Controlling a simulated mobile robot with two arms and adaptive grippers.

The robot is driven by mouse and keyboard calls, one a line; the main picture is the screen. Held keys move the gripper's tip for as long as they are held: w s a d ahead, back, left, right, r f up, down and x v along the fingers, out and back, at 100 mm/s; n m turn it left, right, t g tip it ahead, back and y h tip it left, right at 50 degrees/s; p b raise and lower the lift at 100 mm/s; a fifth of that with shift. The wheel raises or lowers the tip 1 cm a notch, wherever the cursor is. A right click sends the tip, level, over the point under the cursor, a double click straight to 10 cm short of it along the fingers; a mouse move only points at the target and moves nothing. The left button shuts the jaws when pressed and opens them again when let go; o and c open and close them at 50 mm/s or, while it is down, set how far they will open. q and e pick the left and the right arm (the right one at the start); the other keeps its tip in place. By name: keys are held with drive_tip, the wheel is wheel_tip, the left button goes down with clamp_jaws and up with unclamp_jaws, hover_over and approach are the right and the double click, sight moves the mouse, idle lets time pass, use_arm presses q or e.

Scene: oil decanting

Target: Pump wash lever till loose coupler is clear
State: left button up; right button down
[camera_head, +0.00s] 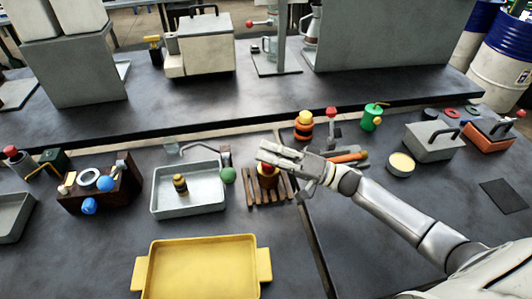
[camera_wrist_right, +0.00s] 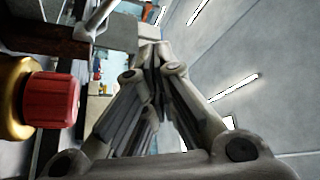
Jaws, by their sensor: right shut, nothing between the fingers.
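A pale metal wash basin (camera_head: 157,207) stands left of centre in the head view, with a spout and a green-knobbed lever (camera_head: 228,175) at its right rim. A small brass-and-dark coupler (camera_head: 180,184) stands inside the basin; its surface is too small to judge. My right gripper (camera_head: 262,152) is shut and empty above a slatted wooden rack (camera_head: 251,198), right of the green knob and apart from it. A red-and-brass fitting (camera_head: 267,177) is partly hidden under the gripper; a red-capped brass fitting (camera_wrist_right: 52,100) shows large beside the fingers (camera_wrist_right: 152,55) in the wrist view. My left gripper is out of view.
A yellow tray (camera_head: 200,240) lies in front. A block with dials and blue knobs (camera_head: 98,188) stands left of the basin. Right of my gripper stand an orange-banded fitting (camera_head: 304,126), a green can (camera_head: 371,117) and a grey handled box (camera_head: 432,145).

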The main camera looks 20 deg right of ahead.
sight(227, 168)
drive_tip(key=p+x, duration=0.2)
drive_tip(key=x, duration=0.6)
drive_tip(key=s+f, duration=0.1)
drive_tip(key=s+f+p, duration=0.1)
drive_tip(key=s, duration=0.1)
drive_tip(key=shift+s+a+f, duration=0.2)
drive_tip(key=shift+a, duration=0.2)
drive_tip(key=shift+s+a+f+n+g+y+b, duration=0.15)
drive_tip(key=shift+s+f+n+y+b, duration=0.2)
drive_tip(key=shift+f+n+b, duration=0.35)
drive_tip(key=shift+s+f+n+g+y+b, duration=0.25)
drive_tip(key=shift+s+f+n+b, duration=0.25)
drive_tip(key=shift+f+b, duration=0.3)
drive_tip(key=shift+s+a+f+n+g+y+b, duration=0.1)
drive_tip(key=shift+s+f+n+y+b, duration=0.25)
drive_tip(key=shift+f+n+b, duration=0.4)
drive_tip(key=shift+m, duration=0.25)
